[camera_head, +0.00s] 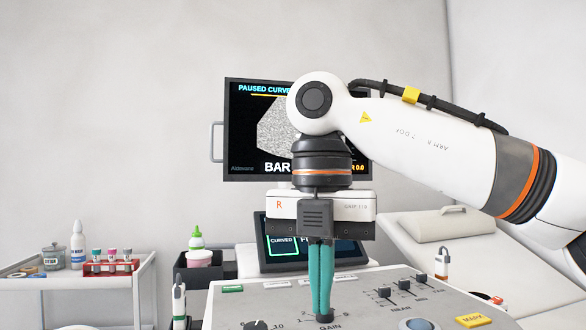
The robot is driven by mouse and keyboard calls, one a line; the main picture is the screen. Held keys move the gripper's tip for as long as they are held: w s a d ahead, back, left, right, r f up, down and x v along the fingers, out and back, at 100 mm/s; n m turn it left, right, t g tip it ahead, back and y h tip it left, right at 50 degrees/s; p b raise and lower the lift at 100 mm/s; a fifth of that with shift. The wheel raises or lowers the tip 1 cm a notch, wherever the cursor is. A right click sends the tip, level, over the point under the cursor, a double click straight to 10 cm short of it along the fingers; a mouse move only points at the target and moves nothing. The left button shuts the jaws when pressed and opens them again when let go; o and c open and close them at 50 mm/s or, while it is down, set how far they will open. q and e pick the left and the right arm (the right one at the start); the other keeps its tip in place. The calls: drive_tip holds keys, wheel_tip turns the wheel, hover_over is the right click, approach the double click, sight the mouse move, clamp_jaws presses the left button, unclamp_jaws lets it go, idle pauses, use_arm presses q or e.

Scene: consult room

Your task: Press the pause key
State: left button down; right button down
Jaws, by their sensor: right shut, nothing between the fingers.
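The ultrasound machine's control panel (260,303) lies at the bottom centre, with keys, sliders and knobs. I cannot make out a key marked pause; part of the panel is hidden behind my gripper. My right gripper (322,314) points straight down, its teal fingers shut and empty, tips low in front of the panel near the GAIN label. I cannot tell whether the tips touch it. The monitor (245,130) behind reads "PAUSED CURVED", partly covered by my right arm. A small touch screen (283,244) shows "CURVED", its right side partly hidden. My left gripper is not in view.
A green key (232,289) sits at the panel's back left, a yellow MARK key (473,320) at its front right. Black sliders (403,285) stand right of my fingers. A probe (441,264) stands at the right edge. A white trolley (90,283) is at left, an exam couch (480,250) at right.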

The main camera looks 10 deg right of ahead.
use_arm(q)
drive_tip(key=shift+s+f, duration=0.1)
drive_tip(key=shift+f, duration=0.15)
use_arm(e)
drive_tip(key=shift+s+r, duration=0.45)
drive_tip(key=shift+s, duration=0.25)
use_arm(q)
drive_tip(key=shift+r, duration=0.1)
